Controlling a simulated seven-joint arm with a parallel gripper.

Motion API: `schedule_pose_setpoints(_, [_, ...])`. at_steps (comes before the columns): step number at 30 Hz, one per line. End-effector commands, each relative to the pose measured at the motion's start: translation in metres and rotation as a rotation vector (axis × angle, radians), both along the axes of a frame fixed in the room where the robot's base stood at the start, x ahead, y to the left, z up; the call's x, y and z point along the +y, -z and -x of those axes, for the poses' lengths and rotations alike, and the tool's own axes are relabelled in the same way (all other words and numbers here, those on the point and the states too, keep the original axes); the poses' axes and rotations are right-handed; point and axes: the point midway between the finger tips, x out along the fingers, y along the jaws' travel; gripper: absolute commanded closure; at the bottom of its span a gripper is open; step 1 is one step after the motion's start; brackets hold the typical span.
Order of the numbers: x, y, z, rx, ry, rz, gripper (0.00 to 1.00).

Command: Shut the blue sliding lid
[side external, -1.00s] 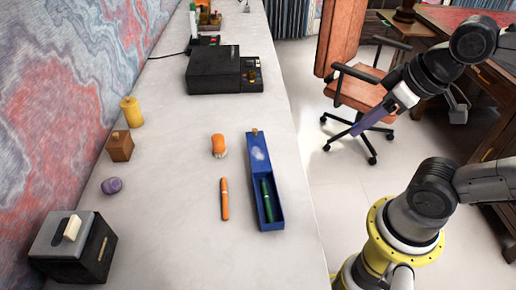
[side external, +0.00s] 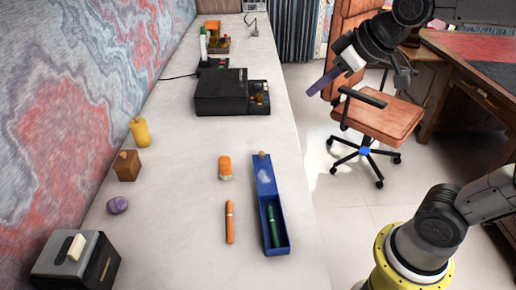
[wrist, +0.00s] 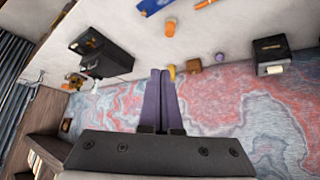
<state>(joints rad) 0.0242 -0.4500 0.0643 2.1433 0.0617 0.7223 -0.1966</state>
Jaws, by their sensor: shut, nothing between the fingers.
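A long blue box (side external: 286,240) stands near the desk's right edge in the side view. Its blue sliding lid (side external: 265,178), with a pale smudge and a wooden knob (side external: 262,154) at the far end, covers the far part. The near part is open and shows a green pen (side external: 272,226) inside. A bit of blue box (wrist: 155,5) shows at the wrist view's top edge. My gripper (side external: 312,92) has purple fingers and is in the air right of the desk, beyond and apart from the box. Its fingers (wrist: 161,72) are shut together and empty in the wrist view.
An orange pen (side external: 229,222) and an orange-and-white object (side external: 225,168) lie left of the box. A black machine (side external: 232,93) stands farther back. A wooden block (side external: 127,166), yellow container (side external: 139,131) and purple stone (side external: 118,205) sit by the wall. An office chair (side external: 376,118) stands right of the desk.

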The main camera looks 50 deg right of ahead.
Motion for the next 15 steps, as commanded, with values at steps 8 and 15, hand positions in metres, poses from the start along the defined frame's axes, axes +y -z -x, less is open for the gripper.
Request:
schedule_pose_setpoints(8, [-0.017,0.032,-0.129,0.056,-0.010,0.011,1.00])
schedule_pose_setpoints(15, [-0.038,0.115,-0.211,0.157,0.007,0.001,1.00])
